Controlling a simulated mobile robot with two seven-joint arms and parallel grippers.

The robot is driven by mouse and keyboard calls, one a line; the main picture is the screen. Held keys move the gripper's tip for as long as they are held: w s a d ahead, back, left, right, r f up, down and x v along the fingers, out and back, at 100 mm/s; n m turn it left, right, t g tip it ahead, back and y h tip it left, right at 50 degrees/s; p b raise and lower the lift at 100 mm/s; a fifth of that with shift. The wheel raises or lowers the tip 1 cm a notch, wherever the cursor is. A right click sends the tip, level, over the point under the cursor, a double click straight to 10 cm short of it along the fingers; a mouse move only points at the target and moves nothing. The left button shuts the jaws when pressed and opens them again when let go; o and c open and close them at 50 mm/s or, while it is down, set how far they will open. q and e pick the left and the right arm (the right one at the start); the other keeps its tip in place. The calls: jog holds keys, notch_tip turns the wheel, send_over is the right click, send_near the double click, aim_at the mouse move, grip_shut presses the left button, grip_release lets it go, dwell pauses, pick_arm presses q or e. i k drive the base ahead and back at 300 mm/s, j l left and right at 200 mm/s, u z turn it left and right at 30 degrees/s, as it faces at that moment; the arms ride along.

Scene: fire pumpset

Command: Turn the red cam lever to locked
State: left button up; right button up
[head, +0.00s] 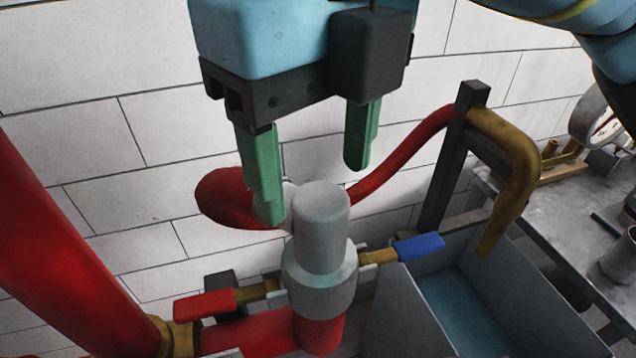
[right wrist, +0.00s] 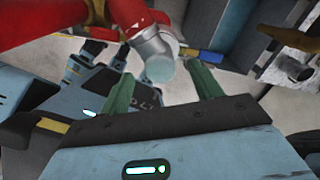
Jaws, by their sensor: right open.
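The red cam lever (head: 205,303) sticks out to the left of a grey cylindrical coupling (head: 320,235) on a brass stem. A blue lever (head: 420,245) sticks out on the coupling's right side, and it also shows in the right wrist view (right wrist: 210,57). Both levers point outward, away from the coupling. In the right wrist view the coupling's round end (right wrist: 160,68) shows between the fingers. My left gripper is not in view.
A thick red pipe (head: 65,245) rises at the left. A red hose (head: 405,145) curves behind the coupling to a brass hook-shaped pipe (head: 510,150) on a dark post (head: 450,165). A grey open tank (head: 525,290) stands at the right. A white block wall (head: 90,60) is behind.

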aim_at(225, 300)
jog(key=k, duration=1)
